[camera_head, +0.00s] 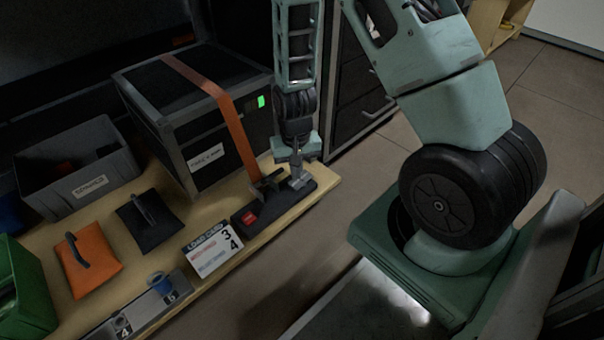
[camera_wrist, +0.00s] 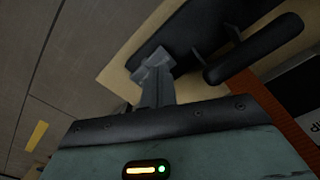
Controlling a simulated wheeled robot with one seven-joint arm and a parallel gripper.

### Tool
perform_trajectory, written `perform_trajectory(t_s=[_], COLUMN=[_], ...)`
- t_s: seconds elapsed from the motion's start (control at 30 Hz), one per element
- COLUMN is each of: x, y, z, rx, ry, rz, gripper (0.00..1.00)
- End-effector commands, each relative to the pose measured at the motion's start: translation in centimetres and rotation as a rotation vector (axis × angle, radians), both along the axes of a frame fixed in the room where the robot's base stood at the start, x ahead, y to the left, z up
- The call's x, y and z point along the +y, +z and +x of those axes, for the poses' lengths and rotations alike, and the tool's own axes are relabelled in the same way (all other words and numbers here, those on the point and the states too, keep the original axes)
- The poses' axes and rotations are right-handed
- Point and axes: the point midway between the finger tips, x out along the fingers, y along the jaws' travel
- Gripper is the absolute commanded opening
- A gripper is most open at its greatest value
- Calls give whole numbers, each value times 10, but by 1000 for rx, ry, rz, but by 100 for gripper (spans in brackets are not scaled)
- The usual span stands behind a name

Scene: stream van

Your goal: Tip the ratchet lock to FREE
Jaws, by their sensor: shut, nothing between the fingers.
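The ratchet base (camera_head: 262,208) is a dark block with a red patch on its left part, at the front right end of the wooden shelf. An orange strap (camera_head: 238,140) runs from it over the black case. My gripper (camera_head: 297,183) points down at the right part of the ratchet, its fingers shut with nothing between them. In the wrist view, my gripper (camera_wrist: 153,65) is over the dark ratchet base (camera_wrist: 190,35), beside a dark handle-like bar (camera_wrist: 255,48). I cannot tell whether the fingers touch the ratchet, or which way the lock is tipped.
A black case (camera_head: 190,110) with a green light stands behind the ratchet. A load card (camera_head: 213,249), a black pouch (camera_head: 150,218), an orange pouch (camera_head: 88,262), a grey bin (camera_head: 75,170) and a green bin (camera_head: 22,290) are to the left. Open floor lies to the right.

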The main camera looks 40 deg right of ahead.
Motion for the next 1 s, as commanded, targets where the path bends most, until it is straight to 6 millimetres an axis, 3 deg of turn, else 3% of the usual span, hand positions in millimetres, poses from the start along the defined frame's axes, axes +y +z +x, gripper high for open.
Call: perform_trajectory(t_s=[0.63,1.0], x=[0,0], y=[52,54], z=[0,0], rx=[0,0], ry=[0,0], rz=[0,0], gripper=[0,0])
